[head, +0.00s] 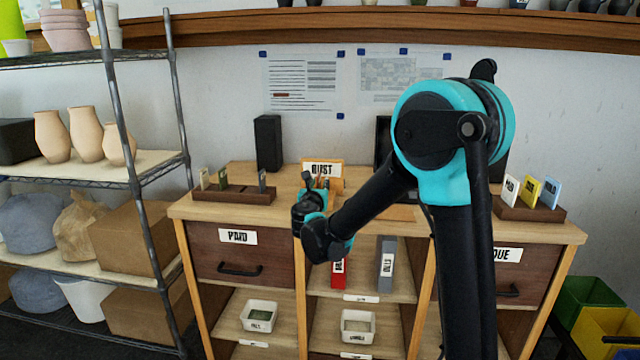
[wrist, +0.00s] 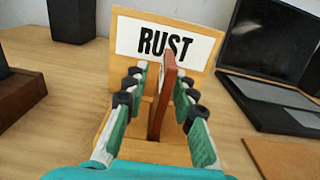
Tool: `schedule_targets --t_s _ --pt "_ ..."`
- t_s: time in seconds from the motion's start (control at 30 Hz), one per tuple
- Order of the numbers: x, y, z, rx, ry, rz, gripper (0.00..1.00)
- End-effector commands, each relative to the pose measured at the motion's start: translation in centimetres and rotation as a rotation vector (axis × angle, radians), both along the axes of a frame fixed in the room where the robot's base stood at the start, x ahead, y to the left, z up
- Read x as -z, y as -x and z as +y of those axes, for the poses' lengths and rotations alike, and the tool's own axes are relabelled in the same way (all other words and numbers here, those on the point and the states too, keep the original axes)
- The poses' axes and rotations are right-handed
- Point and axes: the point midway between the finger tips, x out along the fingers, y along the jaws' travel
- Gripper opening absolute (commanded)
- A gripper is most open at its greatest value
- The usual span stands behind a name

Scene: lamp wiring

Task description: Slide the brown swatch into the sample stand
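The wooden sample stand (wrist: 206,58) has an upright back plate with a white "RUST" label, and it stands on the cabinet top. It also shows in the head view (head: 335,163), partly behind my gripper. The brown swatch (wrist: 163,100) stands upright, edge-on to the wrist camera, in front of the back plate. Its lower end is down at the stand's base, but how deep it sits in a slot is unclear. My gripper (wrist: 162,72) straddles the swatch. A gap shows between the left fingertip and the swatch; the right fingertip is close beside it, contact unclear.
A dark laptop (wrist: 275,60) is to the stand's right and a dark speaker (head: 268,142) to its left. A brown rack (head: 235,194) with several swatches is at the left. Another rack (head: 528,209) with tagged cards is at the right. Bare tabletop (wrist: 60,110) lies between.

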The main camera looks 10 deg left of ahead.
Motion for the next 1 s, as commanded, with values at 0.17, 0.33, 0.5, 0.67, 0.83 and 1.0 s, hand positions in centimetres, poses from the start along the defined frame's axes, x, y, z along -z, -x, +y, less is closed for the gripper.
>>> schedule_targets --t_s 0.17,0.33,0.5,0.67,0.83,1.0 --pt "0.0 3.9 0.2 -0.003 0.000 0.000 0.26" --pt "0.0 7.1 0.3 -0.003 0.000 0.000 0.26" --pt "0.0 9.3 0.3 -0.002 0.000 0.000 0.26" --pt "0.0 10.1 0.3 0.000 0.000 0.000 0.26" --pt "0.0 10.2 0.3 0.000 0.000 0.000 0.26" --pt "0.0 10.1 0.3 0.000 0.000 0.000 0.26"
